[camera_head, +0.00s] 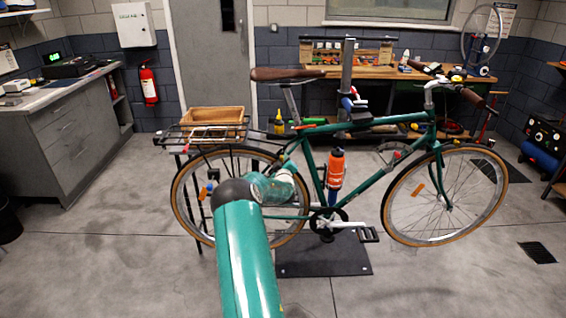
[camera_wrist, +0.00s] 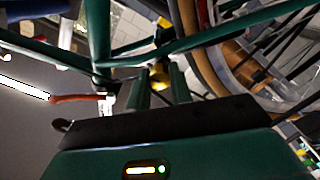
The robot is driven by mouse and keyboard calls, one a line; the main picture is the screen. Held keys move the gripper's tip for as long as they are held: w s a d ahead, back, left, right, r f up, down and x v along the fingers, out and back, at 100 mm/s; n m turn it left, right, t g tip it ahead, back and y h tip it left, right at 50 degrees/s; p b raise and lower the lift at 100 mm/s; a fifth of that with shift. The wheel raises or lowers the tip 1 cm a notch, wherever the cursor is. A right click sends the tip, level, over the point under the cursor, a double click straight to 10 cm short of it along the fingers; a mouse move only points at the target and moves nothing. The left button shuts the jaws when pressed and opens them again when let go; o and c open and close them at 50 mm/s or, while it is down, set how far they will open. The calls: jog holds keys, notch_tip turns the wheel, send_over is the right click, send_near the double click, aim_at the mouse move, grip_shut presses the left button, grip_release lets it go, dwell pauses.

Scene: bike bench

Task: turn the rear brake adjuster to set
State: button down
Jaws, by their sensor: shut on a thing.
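The green bicycle (camera_head: 372,190) stands clamped in a repair stand, side-on, its rear wheel at the left. In the wrist view my gripper (camera_wrist: 159,80) has its two green fingers closed around a small yellow, brass-like piece (camera_wrist: 158,72), which appears to be the rear brake adjuster. Green frame tubes (camera_wrist: 225,38) cross just beyond it, and the rear wheel's tan tyre (camera_wrist: 205,70) is close at the right. The fingers cover part of the piece, so its turned position cannot be read. In the head view my arm hides the gripper and the adjuster near the rear wheel.
A rear rack (camera_head: 175,137) carries a wooden crate (camera_head: 213,115) above the rear wheel. An orange bottle (camera_head: 336,168) sits in the frame. The stand's dark base plate (camera_head: 325,262) lies below.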

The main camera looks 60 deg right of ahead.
jog(key=c, duration=1.3)
grip_release()
jog(key=shift+o, duration=0.2)
jog(key=shift+s+a, duration=0.1)
jog(key=v, duration=1.3)
jog(key=shift+a, duration=0.25)
jog(key=shift+s, duration=0.1)
